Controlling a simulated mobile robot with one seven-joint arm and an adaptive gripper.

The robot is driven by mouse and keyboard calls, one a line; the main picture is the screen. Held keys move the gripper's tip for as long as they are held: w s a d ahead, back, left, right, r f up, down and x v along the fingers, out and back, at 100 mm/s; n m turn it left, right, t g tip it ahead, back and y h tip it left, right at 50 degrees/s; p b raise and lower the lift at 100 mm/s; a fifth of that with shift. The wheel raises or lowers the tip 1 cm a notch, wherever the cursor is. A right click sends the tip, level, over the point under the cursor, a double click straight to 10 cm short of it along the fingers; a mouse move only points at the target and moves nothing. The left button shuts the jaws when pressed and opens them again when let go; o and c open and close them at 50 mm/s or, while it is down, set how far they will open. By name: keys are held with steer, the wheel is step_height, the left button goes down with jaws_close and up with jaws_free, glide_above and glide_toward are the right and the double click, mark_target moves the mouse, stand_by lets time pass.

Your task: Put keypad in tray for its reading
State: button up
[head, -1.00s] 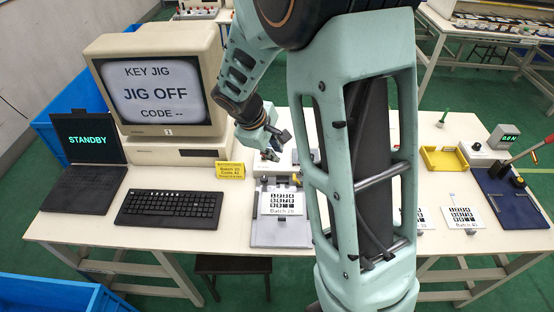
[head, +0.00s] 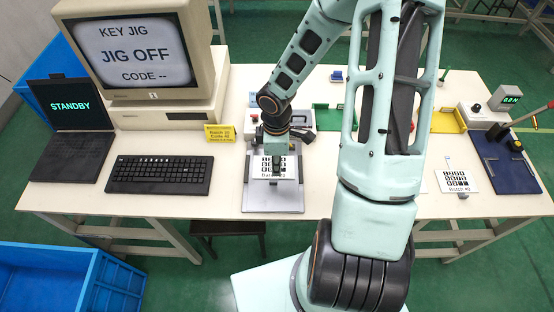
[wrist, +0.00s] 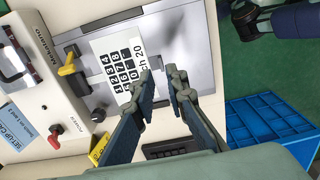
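The white keypad marked Batch 20 (head: 287,170) lies on the grey plate of the key jig (head: 254,204). It also shows in the wrist view (wrist: 117,60), with its black number keys and label facing up. My gripper (head: 276,172) is over the keypad's middle in the head view and partly covers it. In the wrist view my gripper's two fingers (wrist: 162,78) are apart with nothing clearly between them, near the label edge. A green tray (head: 335,120) is partly behind my arm. A yellow tray (head: 448,121) stands farther right. The monitor (head: 143,52) reads JIG OFF, CODE --.
A yellow sign (head: 220,133) stands left of the jig, by the keyboard (head: 160,175). A laptop (head: 70,125) shows STANDBY. Another keypad, marked Batch 40 (head: 457,181), lies at right, beside a blue press base (head: 507,165) and a 0.0 N display (head: 509,95). My arm hides the table's middle.

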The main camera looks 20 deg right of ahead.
mark_target(277, 182)
step_height(277, 182, down, 8)
steer(key=shift+f+b, duration=0.25)
steer(key=shift+b, duration=0.65)
steer(key=shift+c, duration=0.4)
jaws_close()
steer(key=shift+s, duration=0.1)
steer(key=shift+s+a+b, duration=0.2)
steer(key=shift+s+b, duration=0.3)
steer(key=shift+s, duration=0.05)
steer(key=shift+s+a+b, duration=0.2)
steer(key=shift+s+b, duration=0.25)
steer(key=shift+s, duration=0.1)
steer(key=shift+r, duration=0.1)
steer(key=shift+s+a+r, duration=0.2)
steer(key=shift+s+r, duration=0.3)
steer(key=shift+s, duration=0.15)
steer(key=shift+s+a+r, duration=0.2)
steer(key=shift+s+r, duration=0.25)
steer(key=shift+s, duration=0.2)
steer(key=shift+s+a+r, duration=0.2)
steer(key=shift+s+r, duration=0.3)
steer(key=shift+s, duration=0.15)
